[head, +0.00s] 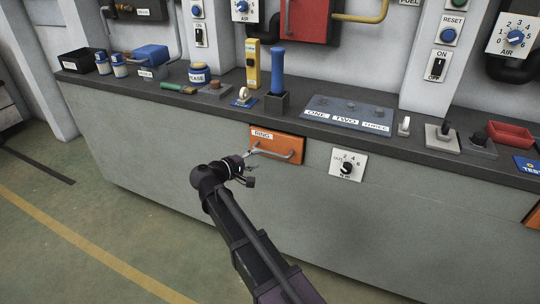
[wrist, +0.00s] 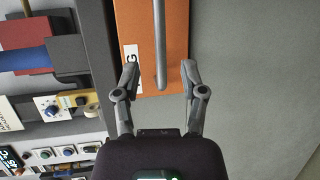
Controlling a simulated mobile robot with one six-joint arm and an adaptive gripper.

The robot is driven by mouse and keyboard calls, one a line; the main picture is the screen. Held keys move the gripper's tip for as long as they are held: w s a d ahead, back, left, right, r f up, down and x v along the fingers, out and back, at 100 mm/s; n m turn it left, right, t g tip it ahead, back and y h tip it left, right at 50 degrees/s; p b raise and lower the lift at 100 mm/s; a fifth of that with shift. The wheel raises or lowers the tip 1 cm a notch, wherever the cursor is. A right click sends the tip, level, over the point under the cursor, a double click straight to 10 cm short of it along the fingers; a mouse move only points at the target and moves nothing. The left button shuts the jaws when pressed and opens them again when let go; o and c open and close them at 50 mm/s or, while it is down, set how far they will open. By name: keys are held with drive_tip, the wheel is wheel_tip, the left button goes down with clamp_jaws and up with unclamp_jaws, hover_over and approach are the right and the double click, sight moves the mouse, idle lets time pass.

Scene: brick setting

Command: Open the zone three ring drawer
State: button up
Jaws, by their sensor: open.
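The orange drawer front (head: 262,143) is set in the grey counter face, with a white label reading "RING" at its upper left. It looks flush with the counter, so shut. Its grey bar handle (head: 278,155) runs along the front. My gripper (head: 248,168) is in front of the drawer's left part, near the left end of the handle. In the wrist view my gripper (wrist: 159,78) is open. The handle (wrist: 160,45) passes between its two fingers without either visibly touching it. The orange front (wrist: 178,50) lies behind, its label partly hidden by a finger.
A dial plate (head: 347,165) is on the counter face right of the drawer. Above, the dark worktop holds a blue upright handle in a block (head: 277,75), a yellow device (head: 253,65) and a panel labelled ONE, TWO, THREE (head: 348,115). The floor in front is clear.

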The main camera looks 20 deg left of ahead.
sight(270, 153)
drive_tip(key=shift+b+x, duration=0.55)
drive_tip(key=shift+x, duration=3.05)
clamp_jaws()
